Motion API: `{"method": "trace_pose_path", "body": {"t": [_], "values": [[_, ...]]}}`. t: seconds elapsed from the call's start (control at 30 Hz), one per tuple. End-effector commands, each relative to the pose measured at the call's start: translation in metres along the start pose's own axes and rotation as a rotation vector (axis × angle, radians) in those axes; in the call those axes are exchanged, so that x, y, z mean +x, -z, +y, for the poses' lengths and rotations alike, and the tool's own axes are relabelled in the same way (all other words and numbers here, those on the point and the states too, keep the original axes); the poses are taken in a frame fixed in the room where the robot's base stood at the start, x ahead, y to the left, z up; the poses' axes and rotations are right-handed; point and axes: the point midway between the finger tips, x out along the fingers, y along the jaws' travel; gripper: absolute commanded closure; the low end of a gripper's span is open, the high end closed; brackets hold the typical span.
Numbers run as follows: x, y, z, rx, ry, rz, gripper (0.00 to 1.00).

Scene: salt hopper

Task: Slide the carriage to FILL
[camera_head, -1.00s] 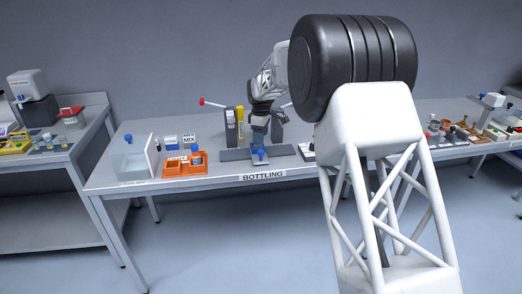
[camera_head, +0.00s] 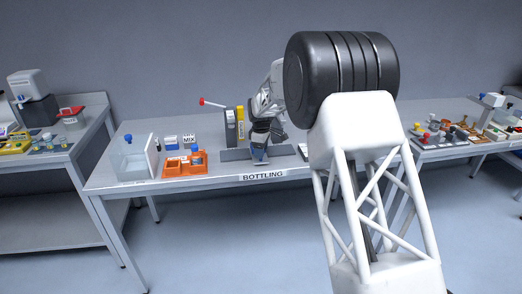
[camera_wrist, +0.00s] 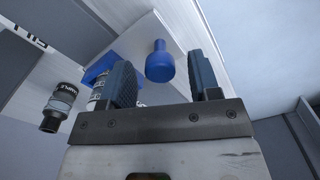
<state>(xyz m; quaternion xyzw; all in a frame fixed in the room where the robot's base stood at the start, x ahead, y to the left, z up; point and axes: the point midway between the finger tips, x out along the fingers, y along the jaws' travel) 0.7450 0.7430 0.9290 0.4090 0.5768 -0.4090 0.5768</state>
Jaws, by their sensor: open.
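In the wrist view, a blue knob (camera_wrist: 160,62) stands between my gripper's (camera_wrist: 163,68) two open fingers, with a gap on each side. It appears to stand on the pale plate of the carriage (camera_wrist: 178,32), which has a blue part (camera_wrist: 100,68) at its left. A label (camera_wrist: 27,31) that seems to read FILL shows upside down at the upper left. In the head view, my gripper (camera_head: 259,152) is low over the grey track (camera_head: 235,154) on the bottling table and hides the carriage.
A small vial (camera_wrist: 60,105) with a dark cap lies left of my gripper in the wrist view. In the head view, an orange tray (camera_head: 185,168) and a clear box (camera_head: 133,160) stand to the left. A post with a red-tipped lever (camera_head: 201,101) stands behind the track.

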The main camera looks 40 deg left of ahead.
Motion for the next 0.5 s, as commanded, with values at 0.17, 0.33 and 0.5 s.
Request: {"method": "trace_pose_path", "body": {"t": [0.17, 0.33, 0.5], "values": [[-0.0003, 0.0, 0.0, 0.0, 0.0, 0.0, 0.59], [-0.0003, 0.0, 0.0, 0.0, 0.0, 0.0, 0.85], [-0.0004, 0.0, 0.0, 0.0, 0.0, 0.0, 1.0]]}}
